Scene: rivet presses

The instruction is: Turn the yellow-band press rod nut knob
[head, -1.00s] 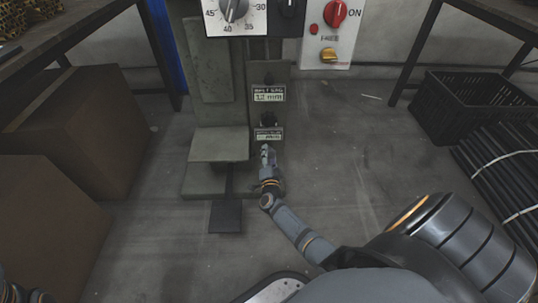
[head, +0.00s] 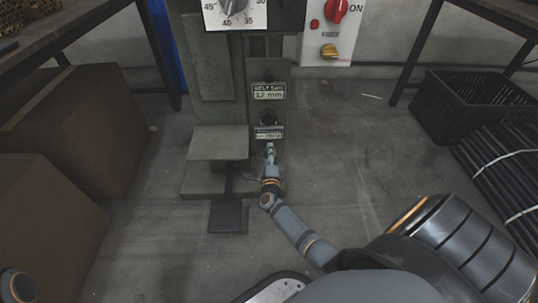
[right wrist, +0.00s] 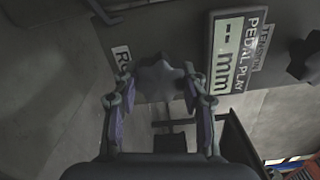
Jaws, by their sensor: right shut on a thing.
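A dark lobed knob (right wrist: 160,82) sits on the press front between my right gripper's fingers in the right wrist view. My right gripper (head: 270,150) is shut on this knob, low on the press column in the head view, where the gripper mostly hides it. The "PEDAL PLAY" display (right wrist: 226,55) is beside the knob and reads "-- mm"; it sits just above the gripper in the head view (head: 269,133). The press (head: 215,90) stands upright. No yellow band shows in these frames. My left gripper is not in view.
Another dark knob (head: 268,117) sits between the lower display and the "12 mm" display (head: 268,91). A black pedal (head: 225,216) lies at the press foot. Brown boxes (head: 85,125) stand left; a black crate (head: 465,105) stands right. Floor right of the press is clear.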

